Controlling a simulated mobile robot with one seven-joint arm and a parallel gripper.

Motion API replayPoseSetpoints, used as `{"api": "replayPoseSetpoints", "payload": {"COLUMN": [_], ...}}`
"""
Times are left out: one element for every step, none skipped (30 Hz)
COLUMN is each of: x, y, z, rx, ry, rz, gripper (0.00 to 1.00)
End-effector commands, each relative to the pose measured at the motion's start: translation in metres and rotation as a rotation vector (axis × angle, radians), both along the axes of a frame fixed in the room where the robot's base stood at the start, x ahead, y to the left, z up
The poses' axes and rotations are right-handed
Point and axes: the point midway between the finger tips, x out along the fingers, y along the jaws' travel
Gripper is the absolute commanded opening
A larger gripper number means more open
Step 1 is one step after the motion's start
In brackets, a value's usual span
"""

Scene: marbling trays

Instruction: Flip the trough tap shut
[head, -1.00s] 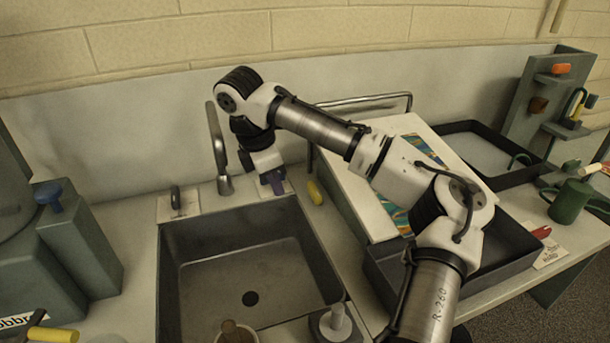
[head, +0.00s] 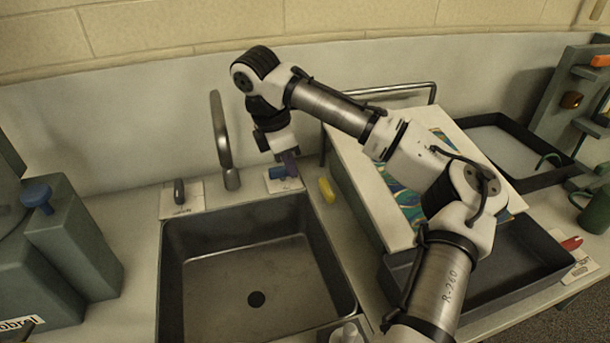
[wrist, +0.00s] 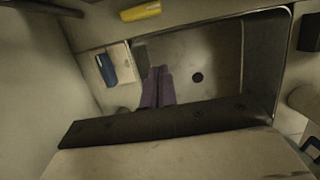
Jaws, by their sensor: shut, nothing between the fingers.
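A blue lever (head: 284,171) sits on a small white labelled plate (head: 275,185) behind the sink, right of the tall grey spout (head: 221,140). A dark lever (head: 179,191) stands on a second plate left of the spout. The labels are too small to read, so I cannot tell which is the trough tap. My gripper (head: 291,160) is shut and empty, pointing down close by the blue lever. In the wrist view its purple fingers (wrist: 158,85) lie together, to the right of the blue lever (wrist: 106,70) and apart from it in the picture.
The empty sink (head: 259,280) lies in front. A yellow object (head: 326,190) lies right of the blue lever's plate. A sloped white board (head: 357,185) and a dark tray (head: 545,251) stand to the right. A grey block with a blue knob (head: 36,195) is at the left.

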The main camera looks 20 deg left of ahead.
Motion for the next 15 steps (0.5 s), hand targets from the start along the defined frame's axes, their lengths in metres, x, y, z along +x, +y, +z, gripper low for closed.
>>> {"api": "replayPoseSetpoints", "payload": {"x": [0.000, 0.001, 0.001, 0.002, 0.003, 0.004, 0.005, 0.006, 0.008, 0.008, 0.009, 0.010, 0.011, 0.012, 0.016], "y": [-0.001, -0.002, -0.004, -0.005, -0.006, -0.008, -0.009, -0.011, -0.013, -0.015, -0.016, -0.017, -0.018, -0.020, -0.025], "z": [-0.006, -0.011, -0.017, -0.022, -0.028, -0.037, -0.043, -0.048, -0.056, -0.062, -0.068, -0.076, -0.082, -0.088, -0.087], "rx": [0.001, 0.001, 0.002, 0.002, 0.001, 0.002, 0.002, -0.001, -0.001, -0.002, -0.002, -0.002, -0.002, -0.002, -0.001], "ry": [0.004, 0.004, 0.005, 0.006, 0.005, 0.006, 0.006, 0.004, 0.002, 0.003, 0.003, 0.003, 0.002, 0.002, -0.001], "rz": [0.000, 0.000, 0.000, 0.000, -0.001, -0.001, 0.000, -0.001, -0.002, -0.002, -0.001, -0.001, -0.001, -0.001, -0.004], "gripper": [0.00, 0.00, 0.00, 0.00, 0.00, 0.00, 0.00, 0.00, 0.00, 0.00, 0.00, 0.00, 0.00, 0.00, 0.00]}}
